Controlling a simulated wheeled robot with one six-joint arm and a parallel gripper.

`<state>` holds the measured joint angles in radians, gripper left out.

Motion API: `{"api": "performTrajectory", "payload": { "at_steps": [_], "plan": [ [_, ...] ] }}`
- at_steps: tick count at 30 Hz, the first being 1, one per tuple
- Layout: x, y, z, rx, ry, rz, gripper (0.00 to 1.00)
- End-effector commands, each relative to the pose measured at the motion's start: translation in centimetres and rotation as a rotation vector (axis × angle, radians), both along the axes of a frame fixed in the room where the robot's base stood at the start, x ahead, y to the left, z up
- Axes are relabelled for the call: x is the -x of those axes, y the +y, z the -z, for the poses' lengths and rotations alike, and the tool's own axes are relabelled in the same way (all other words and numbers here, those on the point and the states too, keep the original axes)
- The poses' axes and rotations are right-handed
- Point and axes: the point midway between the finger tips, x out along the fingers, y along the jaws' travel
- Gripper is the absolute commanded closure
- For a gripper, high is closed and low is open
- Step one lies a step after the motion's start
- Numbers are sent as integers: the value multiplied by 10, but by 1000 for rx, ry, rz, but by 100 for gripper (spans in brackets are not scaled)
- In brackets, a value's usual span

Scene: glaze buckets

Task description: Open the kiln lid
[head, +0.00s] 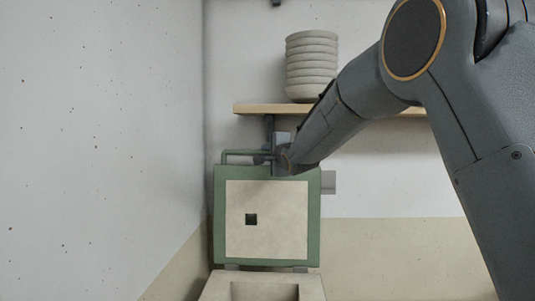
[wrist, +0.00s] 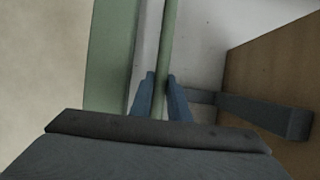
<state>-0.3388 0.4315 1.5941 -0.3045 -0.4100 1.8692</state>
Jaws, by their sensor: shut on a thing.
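The kiln lid (head: 292,219) stands raised, close to upright, in the head view. Its pale inner face with a small dark square hole is turned toward me, inside a green frame. The lid's green edge also shows in the wrist view (wrist: 107,60). A green bar handle (head: 237,152) runs along the lid's top edge. My gripper (wrist: 161,78) is shut on this handle (wrist: 168,35), with its blue fingers on both sides of the bar. In the head view my arm hides the handle's right part. The kiln body (head: 215,290) shows below the lid, cut off by the picture's bottom edge.
A wooden shelf (head: 375,112) on the back wall is just above my gripper, with a stack of grey bowls (head: 312,65) on it. The shelf and its dark bracket (wrist: 265,113) are close in the wrist view. A wall stands close on the left.

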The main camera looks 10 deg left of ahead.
Motion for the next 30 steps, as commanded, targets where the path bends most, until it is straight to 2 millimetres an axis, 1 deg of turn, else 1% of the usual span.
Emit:
{"api": "performTrajectory", "payload": {
  "at_steps": [1,8,9,11,12,20,23,26,30],
  "plan": [
    [1,2,-4,-2,-8,-5,100],
    [1,2,-5,-2,-9,-4,100],
    [1,2,-5,-2,-9,-4,80],
    [0,1,-5,-2,-9,-3,69],
    [0,1,-4,-2,-8,-2,66],
    [-1,-2,-2,-1,-4,1,66],
    [2,-3,-3,-1,-5,1,66],
    [10,-6,-2,-1,-4,0,66],
    [27,-14,-3,0,-5,-1,66]
  ]
}}
